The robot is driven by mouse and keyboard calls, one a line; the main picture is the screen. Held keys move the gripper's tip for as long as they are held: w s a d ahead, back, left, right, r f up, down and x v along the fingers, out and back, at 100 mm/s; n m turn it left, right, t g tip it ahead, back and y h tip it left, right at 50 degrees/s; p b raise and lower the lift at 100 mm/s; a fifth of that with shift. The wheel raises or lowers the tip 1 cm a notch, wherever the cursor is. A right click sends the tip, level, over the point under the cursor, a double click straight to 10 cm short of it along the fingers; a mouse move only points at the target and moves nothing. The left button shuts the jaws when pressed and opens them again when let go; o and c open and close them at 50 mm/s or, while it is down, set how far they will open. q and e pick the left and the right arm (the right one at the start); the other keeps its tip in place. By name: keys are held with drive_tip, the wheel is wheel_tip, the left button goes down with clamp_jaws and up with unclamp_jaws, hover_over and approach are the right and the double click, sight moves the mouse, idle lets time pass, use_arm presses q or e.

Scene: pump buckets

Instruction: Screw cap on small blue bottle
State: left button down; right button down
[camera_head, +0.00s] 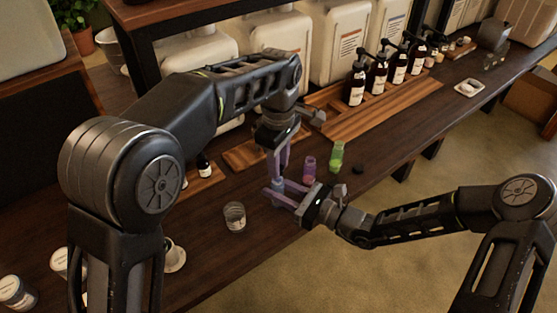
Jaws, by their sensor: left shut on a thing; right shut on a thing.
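The small blue bottle (278,184) stands upright at the middle of the dark counter, partly covered by purple gripper fingers. My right gripper (279,191) reaches in from the right, low and level, and is shut around the bottle's body. My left gripper (279,172) points straight down over the bottle and is shut at its top. The cap is hidden between the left fingers, so I cannot see how it sits on the neck.
A purple bottle (309,169), a green bottle (337,155) and a small black cap (358,168) are close by to the right. A clear glass (235,217) stands at the front left. Dark pump bottles (355,87) line a wooden tray (375,108) behind.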

idle(0.5)
use_arm(q)
drive_tip(key=shift+f, duration=0.9)
drive_tip(key=shift+f, duration=0.55)
idle(0.4)
